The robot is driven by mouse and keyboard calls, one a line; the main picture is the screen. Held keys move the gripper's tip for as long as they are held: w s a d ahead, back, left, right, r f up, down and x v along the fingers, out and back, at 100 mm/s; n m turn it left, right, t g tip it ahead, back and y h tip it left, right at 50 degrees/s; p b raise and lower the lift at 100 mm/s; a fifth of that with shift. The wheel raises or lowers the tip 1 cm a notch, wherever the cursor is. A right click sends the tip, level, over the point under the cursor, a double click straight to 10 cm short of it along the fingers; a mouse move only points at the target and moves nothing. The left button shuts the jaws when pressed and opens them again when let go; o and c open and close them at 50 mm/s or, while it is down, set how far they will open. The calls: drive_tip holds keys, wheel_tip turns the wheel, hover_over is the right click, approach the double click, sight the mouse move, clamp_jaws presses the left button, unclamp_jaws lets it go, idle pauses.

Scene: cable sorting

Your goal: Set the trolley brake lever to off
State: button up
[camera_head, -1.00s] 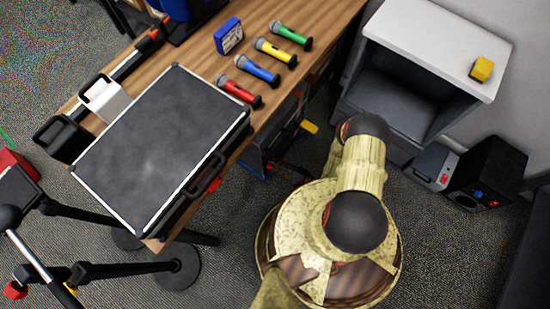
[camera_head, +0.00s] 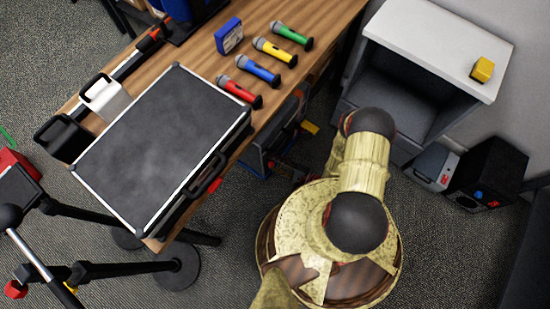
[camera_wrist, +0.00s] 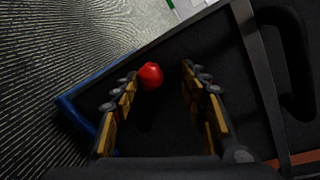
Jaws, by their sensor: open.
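In the wrist view a red round knob (camera_wrist: 150,75) shows against a dark panel with a blue edge (camera_wrist: 78,120). I take the knob for the brake lever's end; the rest of the lever and any off marking cannot be made out. My gripper (camera_wrist: 160,72) is open, with one yellow-padded finger on each side of the knob. Whether either finger touches it I cannot tell. In the head view the blue-edged dark trolley (camera_head: 254,162) stands partly under the wooden table, and my arm hides much of the area beside it.
The wooden table (camera_head: 350,12) holds a black case (camera_head: 150,140), several microphones and a blue box (camera_head: 229,36). A grey cabinet (camera_head: 440,35) with a yellow block (camera_head: 482,69) stands right of my arm. A black speaker (camera_head: 490,170) is on the floor. Stand legs lie at lower left.

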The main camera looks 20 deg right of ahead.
drive_tip(key=shift+r, duration=3.3)
drive_tip(key=shift+c, duration=0.7)
